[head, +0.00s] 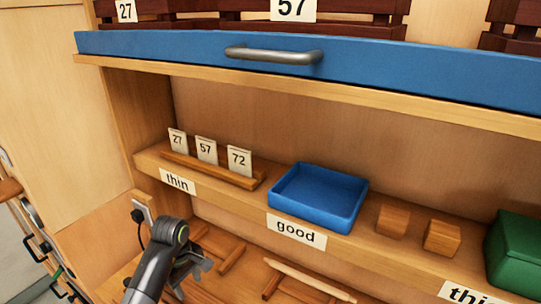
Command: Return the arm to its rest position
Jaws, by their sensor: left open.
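My left arm comes in from the bottom left, and its dark gripper (200,265) is open, with nothing seen between its fingers. It is below and in front of the shelf ledge, near the "thin" label (177,181). Part of the gripper is hard to make out against the wooden pieces behind it. My right gripper is not in view.
On the ledge are a wooden holder (225,173) with cards 27, 57 and 72, a blue tray (318,222), two wooden blocks (393,220) and a green box (516,250). Wooden frames (305,280) lie below. A blue drawer (400,70) is overhead.

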